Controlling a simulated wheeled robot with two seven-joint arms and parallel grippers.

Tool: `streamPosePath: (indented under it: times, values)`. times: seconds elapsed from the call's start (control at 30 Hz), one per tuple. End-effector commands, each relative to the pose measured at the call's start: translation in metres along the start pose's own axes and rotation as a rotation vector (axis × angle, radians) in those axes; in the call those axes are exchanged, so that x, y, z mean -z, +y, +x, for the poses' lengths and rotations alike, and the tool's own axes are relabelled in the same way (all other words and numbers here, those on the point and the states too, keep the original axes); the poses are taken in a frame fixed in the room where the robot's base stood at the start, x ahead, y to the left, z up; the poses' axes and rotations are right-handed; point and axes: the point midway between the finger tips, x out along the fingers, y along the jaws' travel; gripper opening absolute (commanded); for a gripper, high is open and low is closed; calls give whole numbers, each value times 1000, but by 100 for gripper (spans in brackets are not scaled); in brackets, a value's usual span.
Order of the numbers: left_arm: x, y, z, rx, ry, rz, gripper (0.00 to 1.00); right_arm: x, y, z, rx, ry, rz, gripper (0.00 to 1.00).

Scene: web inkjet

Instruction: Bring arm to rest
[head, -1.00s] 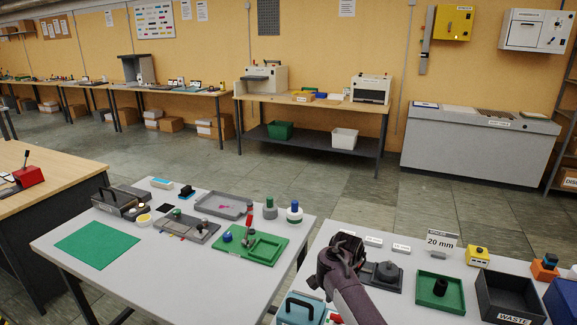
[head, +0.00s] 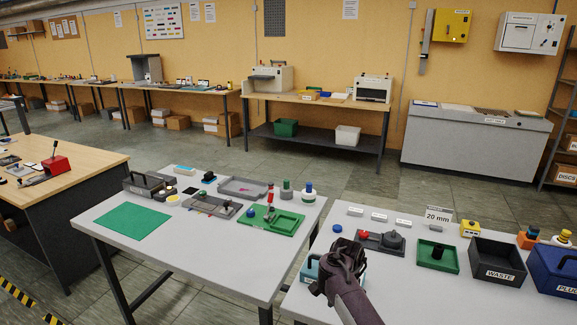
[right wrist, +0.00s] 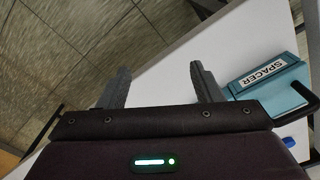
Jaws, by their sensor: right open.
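My right gripper (head: 338,272) is over the near left corner of the right-hand table (head: 420,294) in the head view. In the right wrist view its two fingers (right wrist: 158,88) stand wide apart with nothing between them. A teal box labelled SPACER (right wrist: 268,74) is beside the right finger in that view, apart from it; in the head view it is mostly hidden behind my gripper. My left gripper is not in view.
The right-hand table holds a green tray (head: 450,262), a black WASTE bin (head: 482,272) and a blue bin (head: 548,282). The left-hand table (head: 200,262) carries a green mat (head: 130,221) and several fixtures. A floor gap separates the tables.

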Motion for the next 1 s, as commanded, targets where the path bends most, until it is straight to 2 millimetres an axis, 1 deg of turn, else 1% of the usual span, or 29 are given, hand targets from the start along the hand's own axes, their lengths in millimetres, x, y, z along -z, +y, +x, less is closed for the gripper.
streamPosePath:
  times: [0.03, 0.17, 0.27, 0.47, 0.57, 0.67, 0.7, 0.77, 0.8, 0.87, 0.9, 0.97, 1.0]
  values:
    - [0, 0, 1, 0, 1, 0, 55, 1, 4, 8, -6, 5, -8, 59]
    - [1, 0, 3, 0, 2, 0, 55, 2, 12, 28, -20, 22, -39, 59]
    - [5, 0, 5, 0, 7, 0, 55, 3, 21, 48, -34, 37, -68, 59]
    - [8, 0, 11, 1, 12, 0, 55, 5, 47, 101, -66, 76, -150, 59]
    - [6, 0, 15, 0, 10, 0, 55, 3, 66, 136, -87, 98, -210, 59]
    - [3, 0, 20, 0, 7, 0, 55, -1, 94, 183, -111, 122, -293, 59]
    - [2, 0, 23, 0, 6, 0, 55, -4, 109, 207, -122, 133, -337, 59]
    - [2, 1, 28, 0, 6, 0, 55, -12, 136, 245, -136, 147, -415, 59]
    - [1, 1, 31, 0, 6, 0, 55, -18, 154, 270, -142, 156, -468, 59]
    - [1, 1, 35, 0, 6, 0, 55, -30, 182, 304, -146, 164, -549, 59]
    - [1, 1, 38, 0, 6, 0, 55, -38, 202, 326, -146, 169, -604, 59]
    - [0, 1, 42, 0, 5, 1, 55, -54, 232, 358, -143, 169, -684, 59]
    - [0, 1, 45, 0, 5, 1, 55, -66, 253, 377, -138, 167, -736, 59]
